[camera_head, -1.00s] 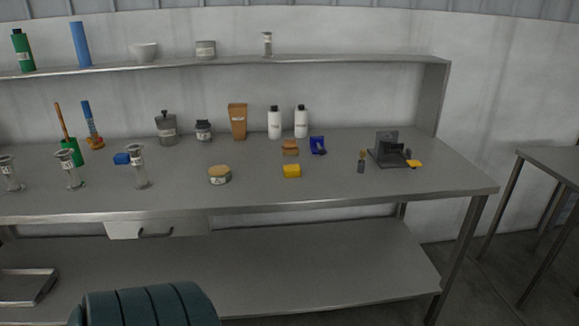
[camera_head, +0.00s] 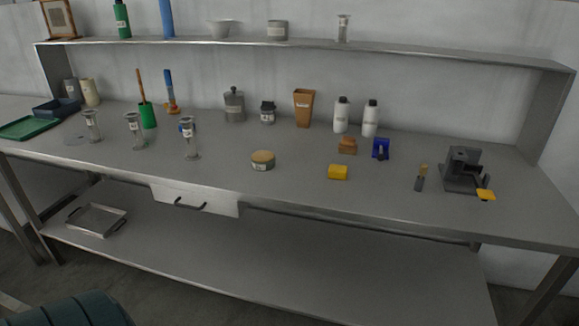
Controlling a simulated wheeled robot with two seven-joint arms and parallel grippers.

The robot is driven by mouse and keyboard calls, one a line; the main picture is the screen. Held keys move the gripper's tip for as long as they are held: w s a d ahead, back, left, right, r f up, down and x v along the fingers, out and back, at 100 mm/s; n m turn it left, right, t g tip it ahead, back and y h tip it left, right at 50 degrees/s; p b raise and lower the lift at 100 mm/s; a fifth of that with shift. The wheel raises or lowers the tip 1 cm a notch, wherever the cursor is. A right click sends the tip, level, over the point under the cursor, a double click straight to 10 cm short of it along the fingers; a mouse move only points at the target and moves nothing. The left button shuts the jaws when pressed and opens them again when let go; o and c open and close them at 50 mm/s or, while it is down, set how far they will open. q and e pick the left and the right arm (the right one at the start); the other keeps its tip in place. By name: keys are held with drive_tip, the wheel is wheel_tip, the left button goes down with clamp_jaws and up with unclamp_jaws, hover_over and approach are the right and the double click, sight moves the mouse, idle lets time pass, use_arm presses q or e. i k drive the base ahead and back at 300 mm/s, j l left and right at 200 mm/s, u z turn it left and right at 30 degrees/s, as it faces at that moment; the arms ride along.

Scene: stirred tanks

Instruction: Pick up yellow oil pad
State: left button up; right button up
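A small yellow block-like pad (camera_head: 338,172) lies on the grey workbench (camera_head: 300,190), right of the middle and near the front edge. A round tin with a tan-yellow top (camera_head: 263,160) stands to its left. A flat yellow piece (camera_head: 486,194) sits at the front of a dark grey metal device on the right. No label on the yellow pad can be read. Neither of my grippers is in view, and nothing touches the pad.
A brown block (camera_head: 347,146) and a blue item (camera_head: 380,149) lie behind the pad. White bottles (camera_head: 341,115) stand further back. The dark metal device (camera_head: 463,169) and a small brush (camera_head: 421,178) are to the right. Glass cylinders (camera_head: 191,138) stand left. Bench around the pad is clear.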

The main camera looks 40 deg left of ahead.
sight(335, 171)
drive_tip(key=i+l+u, duration=0.15)
drive_tip(key=u, duration=0.25)
drive_tip(key=l+u, duration=0.35)
drive_tip(key=i+l+u, duration=0.1)
drive_tip(key=l+u, duration=0.55)
drive_tip(key=u, duration=0.15)
drive_tip(key=l+u, duration=0.4)
drive_tip(key=l, duration=0.25)
